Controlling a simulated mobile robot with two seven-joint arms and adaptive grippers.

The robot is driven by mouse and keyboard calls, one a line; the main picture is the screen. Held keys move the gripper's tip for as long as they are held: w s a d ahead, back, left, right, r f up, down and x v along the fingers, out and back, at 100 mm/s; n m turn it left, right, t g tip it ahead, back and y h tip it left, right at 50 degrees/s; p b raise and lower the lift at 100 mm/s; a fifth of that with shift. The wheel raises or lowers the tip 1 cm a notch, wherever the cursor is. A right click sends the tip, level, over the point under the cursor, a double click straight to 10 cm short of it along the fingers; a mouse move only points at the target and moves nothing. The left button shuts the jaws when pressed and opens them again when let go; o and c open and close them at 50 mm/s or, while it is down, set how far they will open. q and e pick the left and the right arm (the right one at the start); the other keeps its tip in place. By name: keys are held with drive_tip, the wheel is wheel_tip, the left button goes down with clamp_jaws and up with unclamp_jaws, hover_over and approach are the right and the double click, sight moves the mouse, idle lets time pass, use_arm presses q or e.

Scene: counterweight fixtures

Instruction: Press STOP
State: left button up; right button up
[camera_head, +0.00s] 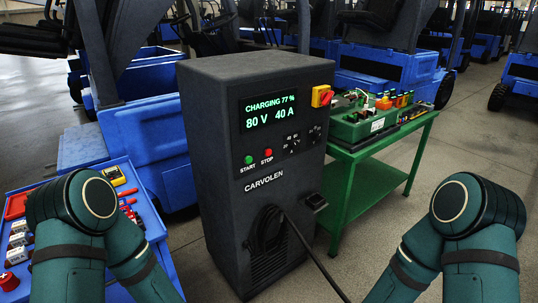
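The red STOP button (268,153) is on the front face of a dark grey charger cabinet (222,215) in the middle of the view. The green START button (248,159) is just left of it. The charger's display (269,110) above reads CHARGING 77 %, 80 V, 40 A. My two arms show at the lower left and lower right, well apart from the charger's buttons. Neither gripper is in view.
A red and yellow switch (321,96) and a dial sit right of the buttons. A black cable (312,258) runs from the charger down to the floor. A green table (360,155) with equipment stands at right, a blue tool cart (153,217) at left. Blue forklifts fill the back.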

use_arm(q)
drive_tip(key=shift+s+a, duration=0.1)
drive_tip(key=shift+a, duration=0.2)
